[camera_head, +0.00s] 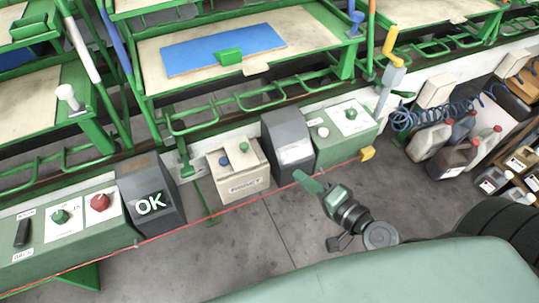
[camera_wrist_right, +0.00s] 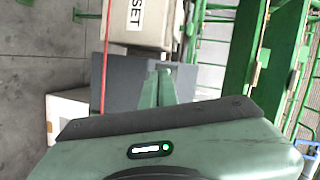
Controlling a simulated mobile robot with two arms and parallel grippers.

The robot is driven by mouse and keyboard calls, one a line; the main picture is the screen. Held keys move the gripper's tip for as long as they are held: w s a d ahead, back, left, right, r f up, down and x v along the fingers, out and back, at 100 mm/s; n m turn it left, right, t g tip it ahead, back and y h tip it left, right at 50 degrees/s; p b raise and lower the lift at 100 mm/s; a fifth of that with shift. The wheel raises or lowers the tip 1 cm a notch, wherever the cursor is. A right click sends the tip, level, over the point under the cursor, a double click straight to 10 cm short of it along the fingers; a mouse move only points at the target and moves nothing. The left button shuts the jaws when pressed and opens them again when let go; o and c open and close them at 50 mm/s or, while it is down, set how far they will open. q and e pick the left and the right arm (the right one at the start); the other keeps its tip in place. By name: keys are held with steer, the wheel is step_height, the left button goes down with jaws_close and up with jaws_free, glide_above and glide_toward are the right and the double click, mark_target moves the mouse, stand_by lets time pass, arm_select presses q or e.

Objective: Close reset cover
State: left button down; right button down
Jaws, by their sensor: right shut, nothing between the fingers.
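A beige box (camera_head: 245,186) with dark lettering on its front stands mid-row in the head view. In the right wrist view part of the box (camera_wrist_right: 165,35) shows at the top, with the letters "SET" readable. My right gripper (camera_head: 301,177) is shut and empty, to the right of the box and in front of a grey slanted unit (camera_head: 290,152). Its fingers also show in the right wrist view (camera_wrist_right: 159,78). My left gripper is not in view.
A green panel (camera_head: 362,140) with a button stands right of the grey unit. A red line or cord (camera_head: 200,219) runs in front of the row. Plastic jugs (camera_head: 455,157) stand at right.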

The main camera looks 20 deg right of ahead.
mark_target(260, 161)
step_height(260, 161, up, 5)
steer(key=a+t, duration=0.1)
steer(key=shift+m+y, duration=0.3)
steer(key=shift+y, duration=0.1)
steer(key=p+x, duration=0.4)
steer(key=x, duration=0.6)
steer(key=shift+w+r, duration=0.1)
steer(key=shift+w, duration=0.1)
steer(key=shift+w+a+f+p, duration=0.15)
steer(key=shift+a+f+p, duration=0.1)
steer(key=shift+a, duration=0.3)
steer(key=shift+w+a+f+p, duration=0.2)
steer(key=shift+a, duration=0.35)
steer(key=shift+w+a+f, duration=0.2)
steer(key=shift+w+a, duration=0.05)
steer(key=shift+a, duration=0.3)
